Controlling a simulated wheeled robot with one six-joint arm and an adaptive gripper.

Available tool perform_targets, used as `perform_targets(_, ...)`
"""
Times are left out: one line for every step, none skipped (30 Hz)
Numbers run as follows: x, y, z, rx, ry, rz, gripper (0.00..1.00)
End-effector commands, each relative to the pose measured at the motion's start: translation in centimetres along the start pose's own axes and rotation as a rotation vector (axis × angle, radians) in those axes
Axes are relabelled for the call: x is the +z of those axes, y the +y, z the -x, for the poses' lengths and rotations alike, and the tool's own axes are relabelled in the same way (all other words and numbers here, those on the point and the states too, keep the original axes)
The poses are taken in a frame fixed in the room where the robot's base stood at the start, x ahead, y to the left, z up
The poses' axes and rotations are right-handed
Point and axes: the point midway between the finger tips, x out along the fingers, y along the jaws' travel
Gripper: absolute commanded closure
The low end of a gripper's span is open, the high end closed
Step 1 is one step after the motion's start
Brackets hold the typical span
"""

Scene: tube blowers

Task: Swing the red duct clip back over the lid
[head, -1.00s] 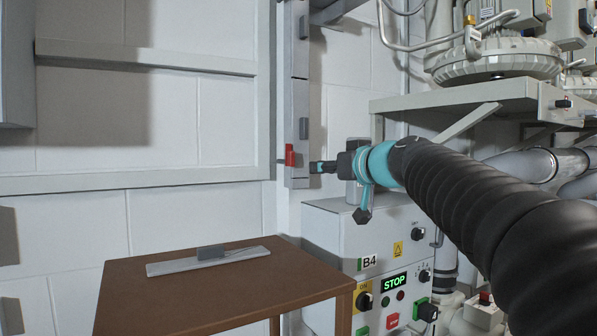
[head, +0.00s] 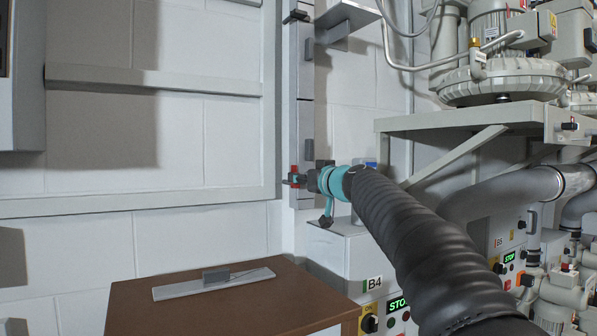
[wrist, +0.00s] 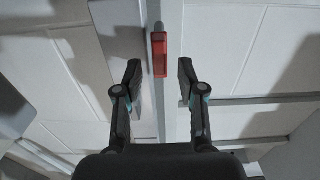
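The red duct clip (wrist: 160,55) is on the vertical grey duct (wrist: 125,40) in the wrist view, just beyond and between my fingertips. In the head view the red clip (head: 294,170) shows at the duct's left edge, partly hidden by my gripper (head: 293,181). In the wrist view my gripper (wrist: 160,80) is open, with one finger on each side of the clip's line; neither finger appears to touch it. The lid is the flat grey front of the duct (head: 306,75) in the head view. Whether the lid is fully seated is hard to tell.
A brown table (head: 225,305) with a grey strip (head: 170,291) and small block stands below left. Control box B4 (head: 345,255) is under my arm. A shelf with blowers (head: 505,115) stands at right. A dark clip (head: 297,16) sticks out higher on the duct.

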Motion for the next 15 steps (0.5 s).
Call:
perform_targets(-0.2, 0.0, -0.6, 0.0, -0.001, -0.001, 0.6)
perform_targets(-0.2, 0.0, -0.9, 0.0, 0.0, -0.001, 0.6)
perform_targets(-0.2, 0.0, -1.2, 0.0, 0.0, -0.001, 0.6)
perform_targets(-0.1, 0.0, -1.4, 0.0, 0.0, -0.001, 0.6)
perform_targets(-0.1, 0.0, -1.6, 0.0, 0.0, -0.001, 0.6)
perform_targets(-0.1, 0.0, -1.8, 0.0, 0.0, -0.001, 0.6)
perform_targets(-0.1, 0.0, -1.9, 0.0, 0.0, -0.001, 0.6)
perform_targets(-0.1, 0.0, -1.9, 0.0, 0.0, -0.001, 0.6)
perform_targets(-0.1, 0.0, -2.0, 0.0, 0.0, -0.001, 0.6)
perform_targets(0.0, 0.0, -2.0, 0.0, 0.0, -0.001, 0.6)
perform_targets(0.0, 0.0, -2.0, 0.0, 0.0, -0.001, 0.6)
perform_targets(0.0, 0.0, -2.0, 0.0, 0.0, -0.001, 0.6)
perform_targets(0.0, 0.0, -2.0, 0.0, 0.0, -0.001, 0.6)
perform_targets(0.0, 0.0, -2.0, 0.0, 0.0, -0.001, 0.6)
perform_targets(0.0, 0.0, -2.0, 0.0, 0.0, -0.001, 0.6)
